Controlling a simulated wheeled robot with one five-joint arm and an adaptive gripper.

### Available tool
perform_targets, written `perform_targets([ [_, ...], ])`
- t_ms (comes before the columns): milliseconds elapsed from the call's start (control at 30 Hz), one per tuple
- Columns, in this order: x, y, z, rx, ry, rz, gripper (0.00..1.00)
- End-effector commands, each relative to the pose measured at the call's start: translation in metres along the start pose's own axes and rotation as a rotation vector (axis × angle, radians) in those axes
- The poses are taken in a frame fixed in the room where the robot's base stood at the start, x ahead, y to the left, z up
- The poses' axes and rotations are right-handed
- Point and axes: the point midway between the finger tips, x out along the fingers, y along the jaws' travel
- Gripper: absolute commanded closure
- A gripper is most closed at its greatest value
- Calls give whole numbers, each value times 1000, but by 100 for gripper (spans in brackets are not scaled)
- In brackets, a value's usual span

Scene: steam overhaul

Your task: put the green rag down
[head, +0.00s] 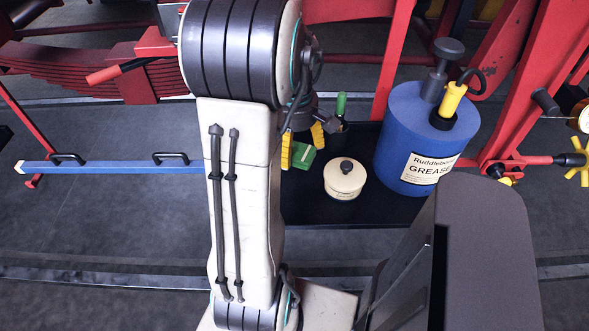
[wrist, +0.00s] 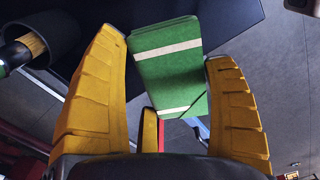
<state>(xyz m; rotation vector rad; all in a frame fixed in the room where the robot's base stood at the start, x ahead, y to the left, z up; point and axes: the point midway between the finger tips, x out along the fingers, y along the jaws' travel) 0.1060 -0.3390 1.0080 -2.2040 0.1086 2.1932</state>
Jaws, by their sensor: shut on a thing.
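The green rag (head: 305,154) is a folded green piece with pale stripes. My gripper (head: 302,143) has yellow fingers and is shut on it, above or at the left part of a black tray-like surface (head: 335,210). In the wrist view the rag (wrist: 168,72) shows between the yellow fingers of my gripper (wrist: 165,52), sticking out past their tips. My arm hides part of the gripper in the head view. I cannot tell whether the rag touches the black surface.
A cream tin (head: 345,180) with a dark knob stands right of the rag. A large blue grease drum (head: 405,130) stands farther right. A dark cup with a green-handled tool (head: 341,103) is behind. A blue bar (head: 110,167) lies left. The black surface's front is bare.

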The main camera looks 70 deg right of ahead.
Motion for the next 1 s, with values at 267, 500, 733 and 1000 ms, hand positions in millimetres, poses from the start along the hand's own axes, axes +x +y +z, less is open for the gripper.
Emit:
perform_targets([
  [267, 31, -2, 0, 1, -1, -4, 46],
  [500, 46, -2, 0, 1, 0, -1, 46],
  [733, 71, -3, 0, 1, -1, -3, 46],
  [1000, 79, -2, 0, 1, 0, 1, 46],
])
